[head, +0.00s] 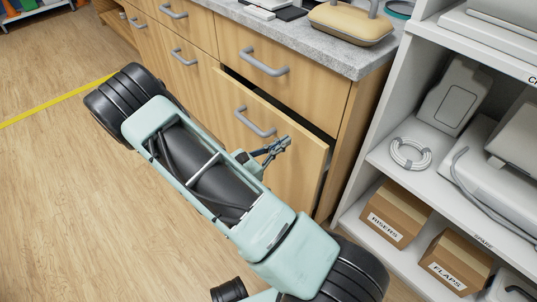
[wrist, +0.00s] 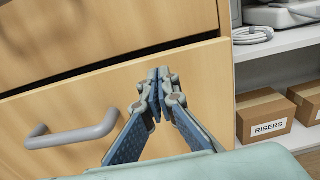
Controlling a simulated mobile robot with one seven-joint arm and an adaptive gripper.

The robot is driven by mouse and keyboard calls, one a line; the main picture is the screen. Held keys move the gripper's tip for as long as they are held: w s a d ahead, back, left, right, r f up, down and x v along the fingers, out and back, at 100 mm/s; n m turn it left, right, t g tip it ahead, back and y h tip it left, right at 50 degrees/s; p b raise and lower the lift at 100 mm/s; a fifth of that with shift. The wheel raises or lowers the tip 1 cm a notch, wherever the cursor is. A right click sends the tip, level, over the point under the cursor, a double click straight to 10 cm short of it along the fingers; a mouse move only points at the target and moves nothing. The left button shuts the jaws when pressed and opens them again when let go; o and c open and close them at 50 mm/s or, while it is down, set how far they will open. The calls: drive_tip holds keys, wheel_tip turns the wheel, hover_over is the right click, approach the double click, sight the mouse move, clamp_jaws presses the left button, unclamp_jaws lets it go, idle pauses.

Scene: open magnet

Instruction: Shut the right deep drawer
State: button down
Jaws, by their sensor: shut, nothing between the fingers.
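The right deep drawer (head: 280,155) is the lower drawer at the right end of the wooden cabinet. It stands partly open, with a dark gap along its top edge. Its grey bar handle (head: 255,122) shows on its front, and in the wrist view the handle (wrist: 72,134) is to the left of my gripper. My gripper (head: 284,143) is shut and empty in front of the drawer's right part. In the wrist view its fingertips (wrist: 160,74) are together close to the drawer front's upper edge. I cannot tell whether they touch it.
A grey worktop (head: 305,34) above holds a tan case (head: 350,22). White shelves at the right hold a cable coil (head: 408,153) and cardboard boxes, one labelled RISERS (head: 395,212). Other drawers (head: 180,45) are at the left. The wooden floor (head: 60,200) at the left is clear.

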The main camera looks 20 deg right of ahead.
sight(297, 132)
drive_tip(key=shift+b+x, duration=0.3)
drive_tip(key=shift+x, duration=1.3)
drive_tip(key=p+x, duration=0.1)
drive_tip(key=x, duration=0.4)
drive_tip(key=shift+a, duration=0.45)
drive_tip(key=p+v, duration=0.2)
drive_tip(key=v, duration=1.1)
drive_tip(key=shift+s+p, duration=0.25)
drive_tip(key=shift+p, duration=0.15)
drive_tip(key=shift+a+r, duration=0.15)
